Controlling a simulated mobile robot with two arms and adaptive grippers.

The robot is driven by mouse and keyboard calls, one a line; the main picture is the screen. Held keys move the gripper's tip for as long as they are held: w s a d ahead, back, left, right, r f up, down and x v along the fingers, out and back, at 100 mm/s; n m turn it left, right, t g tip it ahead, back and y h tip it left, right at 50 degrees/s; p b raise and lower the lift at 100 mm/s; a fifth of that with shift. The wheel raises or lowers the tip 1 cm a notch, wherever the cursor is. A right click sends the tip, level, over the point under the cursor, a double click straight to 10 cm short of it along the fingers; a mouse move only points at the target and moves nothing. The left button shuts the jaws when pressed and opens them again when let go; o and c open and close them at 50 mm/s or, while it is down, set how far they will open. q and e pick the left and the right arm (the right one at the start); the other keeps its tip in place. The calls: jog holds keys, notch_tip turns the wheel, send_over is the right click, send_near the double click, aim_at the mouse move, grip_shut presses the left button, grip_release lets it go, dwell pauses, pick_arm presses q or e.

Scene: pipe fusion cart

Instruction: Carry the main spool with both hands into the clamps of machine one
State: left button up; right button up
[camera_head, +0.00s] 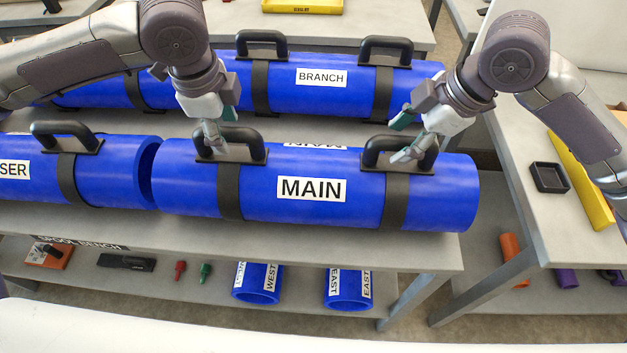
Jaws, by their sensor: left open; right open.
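The main spool (310,211) is a thick blue pipe labelled MAIN, lying level on the grey spool bench. It has two black straps, each with a black handle on top. My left gripper (213,140) is open at the left handle (246,141); its fingers overlap the handle in this view. My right gripper (405,140) is open at the right handle (372,146), with its fingers across that handle. I cannot tell whether either gripper touches its handle. The clamps of machine one cannot be made out in this view.
The blue branch spool (345,93) lies behind the main spool. Another blue spool (104,168), its label ending in SER, lies close at the left end. Short pipes WEST (257,284) and EAST (348,288) sit on the lower shelf. A side table (560,240) stands right.

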pick_arm(q)
jog(key=shift+w+f, duration=0.2)
jog(key=shift+f, duration=0.85)
pick_arm(e)
jog(key=shift+x, duration=1.05)
pick_arm(q)
grip_shut()
pick_arm(e)
grip_shut()
